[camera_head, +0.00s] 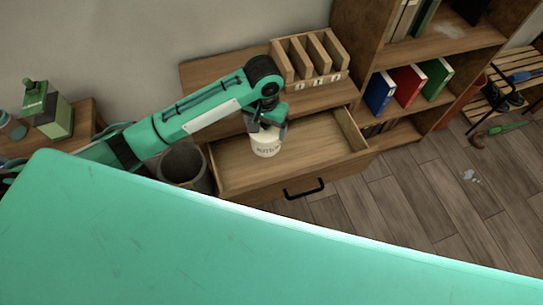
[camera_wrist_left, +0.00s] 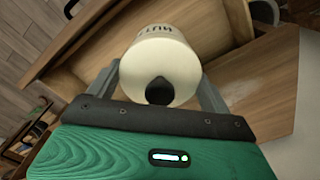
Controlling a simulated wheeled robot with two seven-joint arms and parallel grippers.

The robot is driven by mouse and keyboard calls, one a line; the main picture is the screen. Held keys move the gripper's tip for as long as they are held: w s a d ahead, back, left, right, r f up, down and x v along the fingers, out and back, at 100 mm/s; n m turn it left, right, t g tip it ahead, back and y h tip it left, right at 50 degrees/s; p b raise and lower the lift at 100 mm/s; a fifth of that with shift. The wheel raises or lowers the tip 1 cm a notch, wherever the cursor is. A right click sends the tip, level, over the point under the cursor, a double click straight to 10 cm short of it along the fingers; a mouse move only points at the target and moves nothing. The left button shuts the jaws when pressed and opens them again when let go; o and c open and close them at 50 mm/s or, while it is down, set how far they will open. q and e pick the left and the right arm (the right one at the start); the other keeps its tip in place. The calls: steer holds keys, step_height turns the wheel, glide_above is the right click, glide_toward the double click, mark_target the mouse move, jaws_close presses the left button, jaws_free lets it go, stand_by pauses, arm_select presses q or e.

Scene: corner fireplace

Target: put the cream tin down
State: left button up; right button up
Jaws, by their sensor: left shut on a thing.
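The cream tin (camera_head: 265,146) is a short round tin with dark lettering and a dark knob on its lid. It is in my left gripper (camera_head: 268,128), which is shut on it from above, inside the open drawer (camera_head: 318,150). In the left wrist view the tin (camera_wrist_left: 172,52) sits between the two grey fingers (camera_wrist_left: 158,90). I cannot tell whether its bottom touches the drawer floor. My right gripper is not in view.
A wooden slotted rack (camera_head: 309,58) stands on the cabinet top behind the drawer. A shelf with blue, red and green books (camera_head: 408,84) is to the right. A dark bin (camera_head: 183,163) stands left of the drawer. The drawer's right half is bare.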

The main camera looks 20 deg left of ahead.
arm_select(q)
steer(key=shift+f, duration=8.25)
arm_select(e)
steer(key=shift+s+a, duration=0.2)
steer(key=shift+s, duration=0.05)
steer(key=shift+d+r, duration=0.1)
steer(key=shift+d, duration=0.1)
arm_select(q)
steer(key=o, duration=1.3)
steer(key=shift+f, duration=0.1)
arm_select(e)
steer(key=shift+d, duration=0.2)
